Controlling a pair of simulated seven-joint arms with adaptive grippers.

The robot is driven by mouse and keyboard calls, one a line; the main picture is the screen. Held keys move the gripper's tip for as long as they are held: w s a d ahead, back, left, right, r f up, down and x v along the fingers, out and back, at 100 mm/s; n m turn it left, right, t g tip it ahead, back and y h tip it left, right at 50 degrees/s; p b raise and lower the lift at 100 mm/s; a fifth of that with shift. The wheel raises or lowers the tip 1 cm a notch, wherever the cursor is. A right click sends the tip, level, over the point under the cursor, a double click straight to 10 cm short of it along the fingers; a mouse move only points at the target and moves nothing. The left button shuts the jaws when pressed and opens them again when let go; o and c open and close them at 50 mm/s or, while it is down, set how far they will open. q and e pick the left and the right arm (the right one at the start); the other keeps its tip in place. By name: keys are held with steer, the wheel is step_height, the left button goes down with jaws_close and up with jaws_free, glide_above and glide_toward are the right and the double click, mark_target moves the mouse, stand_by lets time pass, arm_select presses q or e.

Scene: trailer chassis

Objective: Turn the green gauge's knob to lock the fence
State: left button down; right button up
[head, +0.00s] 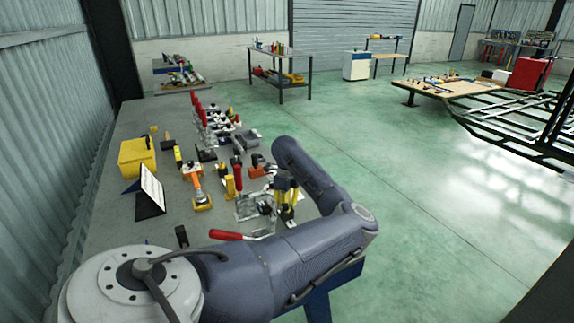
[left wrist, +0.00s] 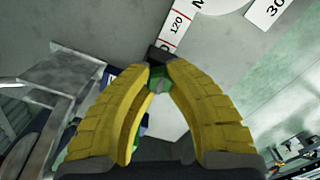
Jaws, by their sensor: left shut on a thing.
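My left gripper (head: 286,203) reaches down over the right edge of the grey workbench (head: 120,210). In the left wrist view its two yellow fingers (left wrist: 158,72) are closed together at their tips on a small green part with a dark piece behind it, which looks like the green gauge's knob (left wrist: 157,83). The rest of the gauge is mostly hidden by the fingers. A white scale strip (left wrist: 180,22) with black numbers and a red line lies just beyond the tips. I cannot make out the fence for certain. My right gripper is not in view.
Red-handled clamps (head: 200,115), a yellow box (head: 136,157), a tilted sign (head: 151,190) and several tools crowd the bench. A red handle (head: 226,235) lies close to my arm. A metal block (left wrist: 75,72) stands left of the fingers. Open green floor (head: 400,180) lies to the right.

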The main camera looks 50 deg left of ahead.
arm_select(q)
steer(key=shift+m, duration=0.9)
steer(key=c, duration=1.1)
jaws_free()
step_height(320, 180, up, 12)
